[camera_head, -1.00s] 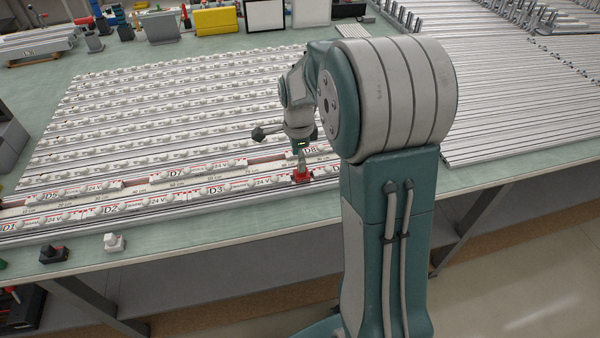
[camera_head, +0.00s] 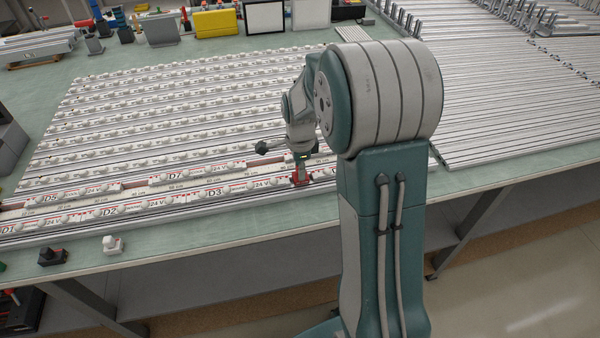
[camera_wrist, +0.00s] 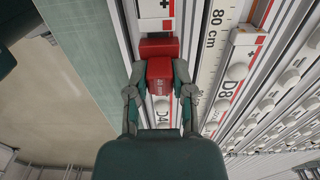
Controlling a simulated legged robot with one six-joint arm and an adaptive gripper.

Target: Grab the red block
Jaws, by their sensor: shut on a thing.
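The red block (camera_wrist: 160,78) sits between the two fingertips of my gripper (camera_wrist: 161,88) in the wrist view, and the fingers are shut on its sides. In the head view the red block (camera_head: 300,179) shows small at the near edge of the light strips, below my gripper (camera_head: 301,170). The block is at or just over the strip marked D4; I cannot tell whether it touches it. A second red part (camera_wrist: 158,47) lies right beyond the block in the wrist view.
Rows of white light strips (camera_head: 180,125) fill the table to the left. Long metal rails (camera_head: 500,100) lie at the right. A black button box (camera_head: 52,256) and a white one (camera_head: 112,245) stand near the front edge. Green tabletop (camera_wrist: 85,60) is bare beside the strips.

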